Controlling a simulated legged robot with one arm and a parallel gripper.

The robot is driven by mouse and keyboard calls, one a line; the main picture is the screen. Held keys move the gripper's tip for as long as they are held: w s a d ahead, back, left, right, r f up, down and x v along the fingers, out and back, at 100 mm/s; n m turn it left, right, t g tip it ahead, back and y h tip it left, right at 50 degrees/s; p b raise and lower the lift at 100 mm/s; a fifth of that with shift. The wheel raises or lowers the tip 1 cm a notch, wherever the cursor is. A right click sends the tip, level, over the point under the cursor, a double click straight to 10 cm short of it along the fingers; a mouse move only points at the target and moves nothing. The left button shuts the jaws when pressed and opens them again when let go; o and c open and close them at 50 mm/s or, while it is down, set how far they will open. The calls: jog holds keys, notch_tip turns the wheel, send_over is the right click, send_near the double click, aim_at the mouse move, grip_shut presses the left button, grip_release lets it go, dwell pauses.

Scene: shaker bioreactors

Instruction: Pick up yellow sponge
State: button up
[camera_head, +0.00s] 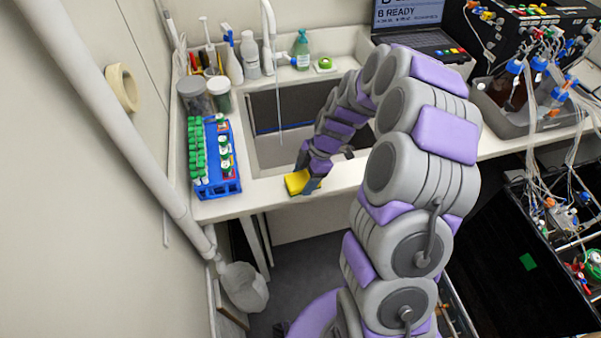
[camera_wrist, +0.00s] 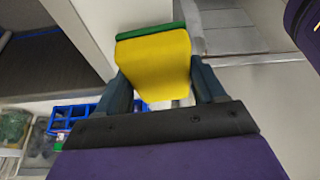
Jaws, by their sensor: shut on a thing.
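The yellow sponge (camera_head: 297,182) is at the front edge of the sink counter in the head view. In the wrist view the yellow sponge (camera_wrist: 155,62) has a green layer along its far edge. My gripper (camera_head: 306,184) is at the sponge. In the wrist view the two dark fingers of my gripper (camera_wrist: 160,88) are on either side of the sponge, shut on it. I cannot tell whether the sponge still touches the counter.
A sink (camera_head: 283,125) lies behind the sponge. A blue rack (camera_head: 232,187) of green-capped tubes stands on the counter to the left. Bottles stand at the back. A laptop (camera_head: 420,38) and tubed vessels are at the right. A white waste bin (camera_head: 244,287) is below.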

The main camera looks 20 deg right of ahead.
jog(key=s+d+r+p, duration=0.1)
jog(key=s+d, duration=0.2)
jog(key=s, duration=1)
jog(key=shift+r, duration=0.15)
